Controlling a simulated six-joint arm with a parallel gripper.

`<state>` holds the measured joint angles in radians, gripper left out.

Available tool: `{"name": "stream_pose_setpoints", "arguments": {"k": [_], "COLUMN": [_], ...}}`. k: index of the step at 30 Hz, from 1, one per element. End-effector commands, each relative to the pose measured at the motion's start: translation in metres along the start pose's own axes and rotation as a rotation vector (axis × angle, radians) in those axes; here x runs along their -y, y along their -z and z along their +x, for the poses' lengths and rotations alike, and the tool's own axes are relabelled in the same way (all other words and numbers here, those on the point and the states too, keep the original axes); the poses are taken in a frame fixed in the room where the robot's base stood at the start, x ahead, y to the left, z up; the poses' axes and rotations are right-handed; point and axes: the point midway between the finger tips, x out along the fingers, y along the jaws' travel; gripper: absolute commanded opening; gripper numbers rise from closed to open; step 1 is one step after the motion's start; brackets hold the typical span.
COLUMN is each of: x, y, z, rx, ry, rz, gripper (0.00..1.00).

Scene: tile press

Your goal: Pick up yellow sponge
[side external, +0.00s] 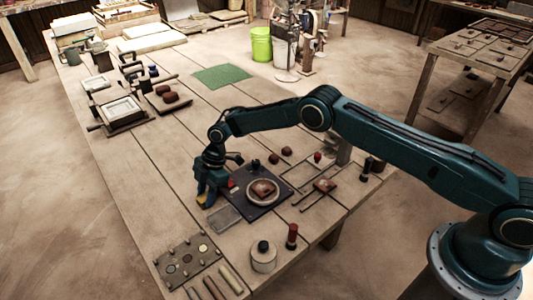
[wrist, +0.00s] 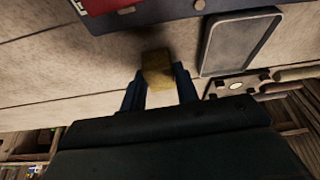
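The yellow sponge (wrist: 157,70) is a small block between my gripper's fingertips in the wrist view. Both fingers of my gripper (wrist: 159,82) lie against its sides with no visible gap, so the gripper looks shut on it. In the side external view the sponge (side external: 203,200) shows as a small yellow patch under my gripper (side external: 207,192), at or just above the wooden table. The fingers and wrist partly cover it there, and I cannot tell whether it touches the table.
A dark press plate (side external: 267,203) with a round brown tile is just right of my gripper. A grey rectangular tray (side external: 224,219) lies close in front. The table left of the gripper is clear.

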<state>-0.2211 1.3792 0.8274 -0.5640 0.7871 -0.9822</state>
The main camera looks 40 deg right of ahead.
Motion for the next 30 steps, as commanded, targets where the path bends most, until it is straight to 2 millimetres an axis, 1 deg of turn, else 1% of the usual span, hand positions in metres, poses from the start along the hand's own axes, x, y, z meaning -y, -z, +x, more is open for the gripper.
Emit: {"name": "stream_pose_setpoints", "arguments": {"k": [11,17,23,30], "x": [0.0,0.0,-0.001,-0.001], "y": [0.001,0.004,0.013,0.031], "z": [-0.001,-0.01,-0.031,-0.076], "rx": [0.0,0.0,0.0,-0.001], "ry": [0.0,-0.001,-0.002,-0.003], "rz": [0.0,0.0,0.0,-0.001], "gripper": [0.09,0.09,0.09,0.09]}}
